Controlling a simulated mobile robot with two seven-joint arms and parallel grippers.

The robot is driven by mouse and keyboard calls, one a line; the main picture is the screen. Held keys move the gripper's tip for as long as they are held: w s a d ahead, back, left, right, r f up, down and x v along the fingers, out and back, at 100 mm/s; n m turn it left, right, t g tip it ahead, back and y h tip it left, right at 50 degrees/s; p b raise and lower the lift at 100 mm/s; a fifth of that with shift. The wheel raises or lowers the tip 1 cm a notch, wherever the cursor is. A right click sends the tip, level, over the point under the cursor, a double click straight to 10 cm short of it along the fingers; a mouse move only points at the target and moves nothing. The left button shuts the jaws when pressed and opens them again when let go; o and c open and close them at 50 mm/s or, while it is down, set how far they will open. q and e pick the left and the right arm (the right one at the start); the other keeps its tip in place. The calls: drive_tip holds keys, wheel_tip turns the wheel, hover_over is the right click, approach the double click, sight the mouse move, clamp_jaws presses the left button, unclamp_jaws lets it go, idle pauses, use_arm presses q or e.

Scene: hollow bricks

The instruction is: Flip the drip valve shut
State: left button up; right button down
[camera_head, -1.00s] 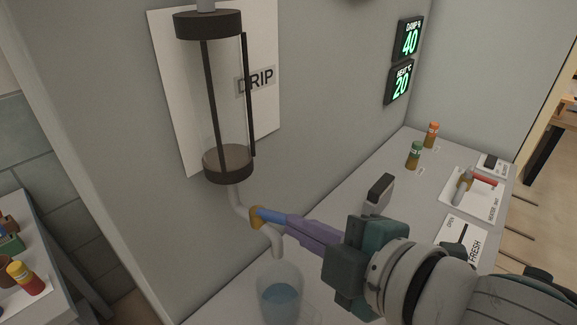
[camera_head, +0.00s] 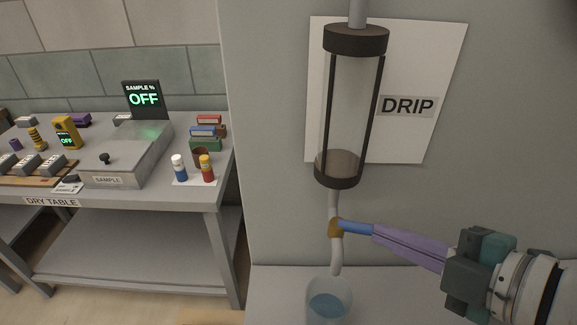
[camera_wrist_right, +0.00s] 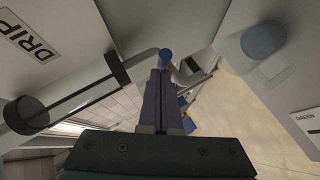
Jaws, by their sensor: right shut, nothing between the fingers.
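The drip valve (camera_head: 336,228) is a brass-coloured body on the pale outlet pipe under a clear drip cylinder (camera_head: 350,105). Its blue lever (camera_head: 354,228) points sideways to the right. My right gripper (camera_head: 374,232) is shut, its purple fingers in line with the lever and their tips at its outer end. I cannot tell whether they touch. In the right wrist view a blue round end (camera_wrist_right: 165,55) shows just beyond the fingertips (camera_wrist_right: 161,72). My left gripper is not in view.
A clear cup (camera_head: 329,301) with blue water stands below the outlet on the pale counter (camera_head: 270,290). A sign reading DRIP (camera_head: 430,65) is on the wall behind. At left is the dry table (camera_head: 150,196) with a sample box (camera_head: 125,155) and small bottles.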

drive_tip(key=shift+s+a, duration=0.1)
drive_tip(key=shift+s, duration=0.05)
drive_tip(key=shift+w+a, duration=0.25)
drive_tip(key=shift+a, duration=0.5)
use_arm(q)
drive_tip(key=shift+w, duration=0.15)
